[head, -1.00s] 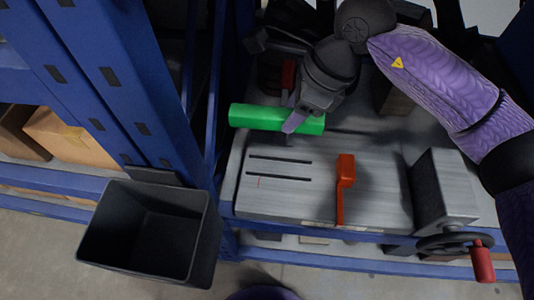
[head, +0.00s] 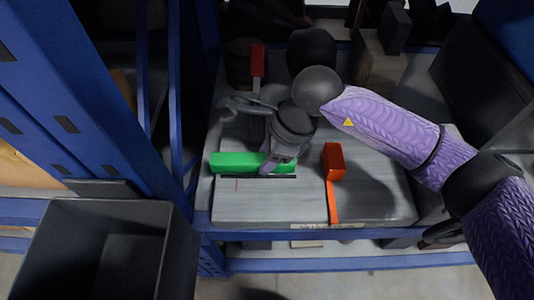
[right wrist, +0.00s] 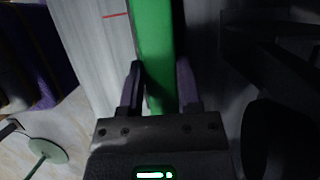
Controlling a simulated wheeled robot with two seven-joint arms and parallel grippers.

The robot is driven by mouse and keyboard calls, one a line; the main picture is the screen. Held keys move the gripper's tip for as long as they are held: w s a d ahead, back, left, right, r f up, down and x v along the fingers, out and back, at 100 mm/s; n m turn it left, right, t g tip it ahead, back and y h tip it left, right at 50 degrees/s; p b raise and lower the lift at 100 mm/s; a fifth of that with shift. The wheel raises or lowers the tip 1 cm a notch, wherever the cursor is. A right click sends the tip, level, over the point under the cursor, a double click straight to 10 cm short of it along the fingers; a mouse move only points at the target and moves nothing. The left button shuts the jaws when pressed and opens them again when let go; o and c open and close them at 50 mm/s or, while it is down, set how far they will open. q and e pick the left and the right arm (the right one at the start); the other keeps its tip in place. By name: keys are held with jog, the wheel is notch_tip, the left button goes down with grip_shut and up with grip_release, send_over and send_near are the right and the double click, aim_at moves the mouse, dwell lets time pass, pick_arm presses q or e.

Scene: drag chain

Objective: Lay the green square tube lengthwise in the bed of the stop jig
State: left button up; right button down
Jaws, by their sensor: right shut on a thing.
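The green square tube (head: 232,162) lies left to right over the far part of the stop jig (head: 280,205), a flat grey metal block. My right gripper (head: 272,167) is shut on the tube near its right end. In the right wrist view the tube (right wrist: 157,50) runs between both fingers (right wrist: 158,90). One dark slot line shows just in front of the tube; whether the tube touches the jig I cannot tell. An orange stop (head: 333,165) stands to the right of the tube, apart from it. My left gripper is not in view.
A black open bin (head: 110,250) stands at the front left, beside blue rack posts (head: 75,80). A red-handled item (head: 257,60) and a wooden block (head: 378,70) are at the back. The jig's front surface is clear.

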jog(key=shift+c, duration=1.4)
grip_release()
jog(key=shift+f, duration=0.1)
pick_arm(q)
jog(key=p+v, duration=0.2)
jog(key=p, duration=0.1)
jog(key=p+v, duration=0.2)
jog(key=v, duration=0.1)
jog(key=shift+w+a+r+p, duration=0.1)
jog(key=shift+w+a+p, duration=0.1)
jog(key=shift+p, duration=0.2)
pick_arm(e)
jog(key=v, duration=1.2)
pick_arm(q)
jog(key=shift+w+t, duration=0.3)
